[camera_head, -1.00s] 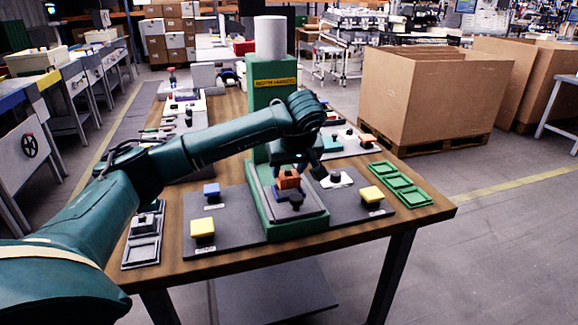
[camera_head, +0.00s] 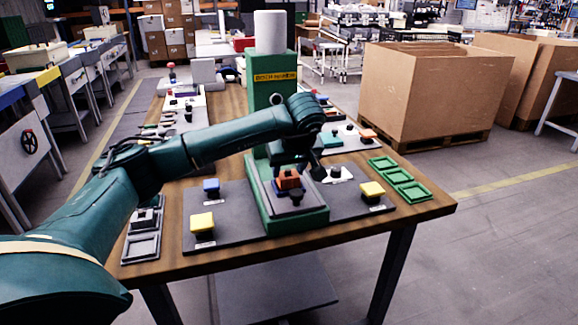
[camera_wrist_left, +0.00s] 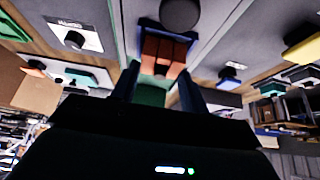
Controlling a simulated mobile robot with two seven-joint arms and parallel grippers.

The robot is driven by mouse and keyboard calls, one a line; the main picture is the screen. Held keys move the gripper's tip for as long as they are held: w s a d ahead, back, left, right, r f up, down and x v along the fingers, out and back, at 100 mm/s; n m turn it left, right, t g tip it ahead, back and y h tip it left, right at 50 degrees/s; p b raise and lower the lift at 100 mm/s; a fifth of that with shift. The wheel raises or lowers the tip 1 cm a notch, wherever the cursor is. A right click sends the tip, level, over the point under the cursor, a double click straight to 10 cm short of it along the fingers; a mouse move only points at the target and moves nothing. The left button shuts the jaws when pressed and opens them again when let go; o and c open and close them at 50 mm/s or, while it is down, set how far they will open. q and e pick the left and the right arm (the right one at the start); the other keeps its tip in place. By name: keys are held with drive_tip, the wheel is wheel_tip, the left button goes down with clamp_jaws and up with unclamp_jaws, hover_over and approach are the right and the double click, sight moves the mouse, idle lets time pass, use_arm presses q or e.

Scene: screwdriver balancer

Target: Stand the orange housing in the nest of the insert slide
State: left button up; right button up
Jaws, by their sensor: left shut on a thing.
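The orange housing (camera_head: 288,180) is at the insert slide (camera_head: 310,201) in the green press, in the middle of the table. My left gripper (camera_head: 294,168) reaches in from the left, pointing down, shut on the housing. In the left wrist view the orange housing (camera_wrist_left: 163,55) shows between the two fingers, with a dark blue nest edge (camera_wrist_left: 187,38) around it. The housing looks upright, at or in the nest; I cannot tell if it is fully seated. My right gripper does not show.
The green press column (camera_head: 271,75) stands right behind the slide. Yellow blocks (camera_head: 202,222) and a blue block (camera_head: 211,186) sit on dark boards at either side. Green trays (camera_head: 398,177) lie at the right, a grey tray (camera_head: 141,247) at the left.

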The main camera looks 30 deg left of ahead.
use_arm(q)
drive_tip(key=shift+f, duration=0.4)
drive_tip(key=o, duration=1.1)
drive_tip(key=v, duration=1.3)
drive_tip(key=shift+r, duration=0.15)
